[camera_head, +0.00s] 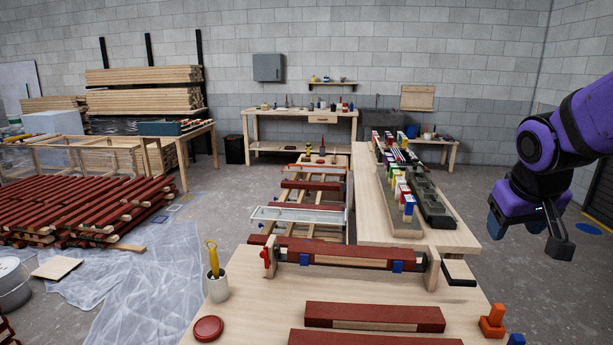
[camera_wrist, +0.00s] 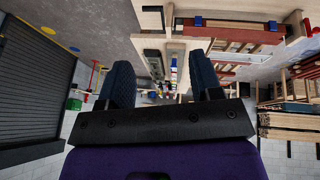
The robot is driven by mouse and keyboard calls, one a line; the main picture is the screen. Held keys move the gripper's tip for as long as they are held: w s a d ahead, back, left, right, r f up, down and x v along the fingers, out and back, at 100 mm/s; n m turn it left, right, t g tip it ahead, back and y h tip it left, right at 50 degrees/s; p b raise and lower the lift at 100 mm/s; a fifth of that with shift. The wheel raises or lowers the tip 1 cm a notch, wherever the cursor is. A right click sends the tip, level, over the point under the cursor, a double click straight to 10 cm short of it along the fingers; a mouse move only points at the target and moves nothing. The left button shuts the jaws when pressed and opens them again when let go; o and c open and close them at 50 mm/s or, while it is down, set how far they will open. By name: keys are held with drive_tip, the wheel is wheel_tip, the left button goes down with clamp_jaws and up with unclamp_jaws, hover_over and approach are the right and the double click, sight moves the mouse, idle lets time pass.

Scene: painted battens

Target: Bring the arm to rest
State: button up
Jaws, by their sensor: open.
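My purple arm (camera_head: 575,125) is raised at the right side of the head view, out over the floor and apart from the workbench (camera_head: 255,290). In the wrist view my gripper (camera_wrist: 162,75) shows two dark fingers set wide apart. Nothing is between them; only the distant room shows in the gap. The wrist picture is upside down.
The bench holds a clamped red batten (camera_head: 335,250), a loose red batten (camera_head: 375,316), a cup (camera_head: 217,288), a red lid (camera_head: 208,328) and an orange item (camera_head: 492,322). A long table (camera_head: 455,236) with colourful blocks stands behind. Floor around the arm looks clear.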

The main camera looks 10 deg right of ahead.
drive_tip(key=s+a+r+y, duration=0.1)
drive_tip(key=s+a+r, duration=0.2)
drive_tip(key=s+a, duration=0.2)
drive_tip(key=s+a+r+n+t+y, duration=0.1)
drive_tip(key=s+a+r, duration=0.2)
drive_tip(key=s, duration=0.3)
drive_tip(key=shift+s+a+n+y, duration=0.3)
drive_tip(key=shift+s+a+y, duration=0.1)
drive_tip(key=shift+a, duration=0.45)
